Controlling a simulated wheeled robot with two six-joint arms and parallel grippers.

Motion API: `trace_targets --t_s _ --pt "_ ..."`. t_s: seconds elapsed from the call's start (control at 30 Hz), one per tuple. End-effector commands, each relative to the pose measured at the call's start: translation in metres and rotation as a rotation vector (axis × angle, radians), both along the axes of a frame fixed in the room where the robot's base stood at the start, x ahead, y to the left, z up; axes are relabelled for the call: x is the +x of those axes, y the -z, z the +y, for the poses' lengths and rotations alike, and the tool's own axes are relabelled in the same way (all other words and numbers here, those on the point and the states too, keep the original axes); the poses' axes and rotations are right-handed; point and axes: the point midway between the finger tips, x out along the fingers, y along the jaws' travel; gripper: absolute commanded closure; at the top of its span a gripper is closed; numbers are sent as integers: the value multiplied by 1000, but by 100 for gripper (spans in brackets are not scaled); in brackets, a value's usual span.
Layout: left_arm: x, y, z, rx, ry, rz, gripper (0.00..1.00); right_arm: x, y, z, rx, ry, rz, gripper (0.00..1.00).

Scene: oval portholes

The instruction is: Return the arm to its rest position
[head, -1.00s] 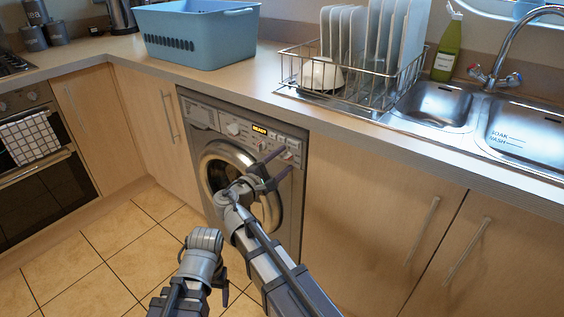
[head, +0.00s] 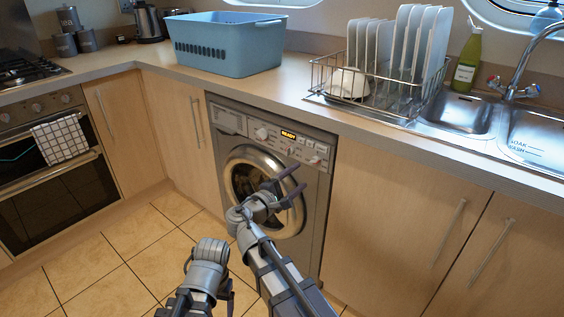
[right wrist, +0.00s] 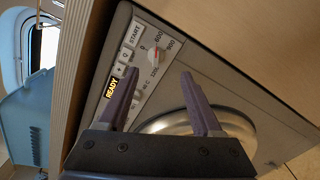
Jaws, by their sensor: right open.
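My right arm (head: 275,270) reaches up from the bottom of the head view in front of the washing machine (head: 321,185). My right gripper (head: 300,179) is open and empty, in front of the machine's door and below its control panel. In the right wrist view its two dark fingers (right wrist: 160,76) stand apart with nothing between them, with the panel and the round door behind. Part of my left arm (head: 207,270) shows at the bottom of the head view. I do not make out its gripper.
A worktop (head: 290,82) runs above the machine and cupboards. It bears a blue basket (head: 225,45), a dish rack (head: 375,85) with plates and a bowl, a green bottle (head: 467,62) and the sink (head: 455,113). An oven (head: 55,170) stands left. The tiled floor (head: 120,270) looks clear.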

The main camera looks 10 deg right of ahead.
Motion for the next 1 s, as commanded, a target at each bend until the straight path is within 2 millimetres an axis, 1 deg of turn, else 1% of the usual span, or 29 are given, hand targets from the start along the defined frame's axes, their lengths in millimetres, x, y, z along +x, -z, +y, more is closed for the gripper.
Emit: trace_targets --t_s 0.07,0.13,0.17,0.2,0.27,0.3,0.4,0.5,0.6,0.7,0.8,1.0 --pt "0 0 0 0 0 0 20 -7 14 -11 73 30 5 33" --pt "0 0 0 0 0 0 20 -18 36 -24 193 74 12 33" --pt "0 0 0 0 0 0 20 -23 48 -30 257 99 15 33" --pt "0 0 0 0 0 0 20 -32 65 -37 351 139 20 33" --pt "0 0 0 0 0 0 20 -47 92 -45 500 202 27 33" --pt "0 0 0 0 0 0 20 -57 109 -47 598 246 31 33" --pt "0 0 0 0 0 0 20 -83 148 -44 838 362 44 33" --pt "0 0 0 0 0 0 20 -104 176 -32 1042 465 58 33" --pt "0 0 0 0 0 0 20 -119 193 -19 1194 545 71 33" --pt "0 0 0 0 0 0 20 -131 203 -6 1315 611 83 33" --pt "0 0 0 0 0 0 20 -141 209 7 1419 667 97 33" --pt "0 0 0 0 0 0 20 -157 215 31 1600 768 126 33"
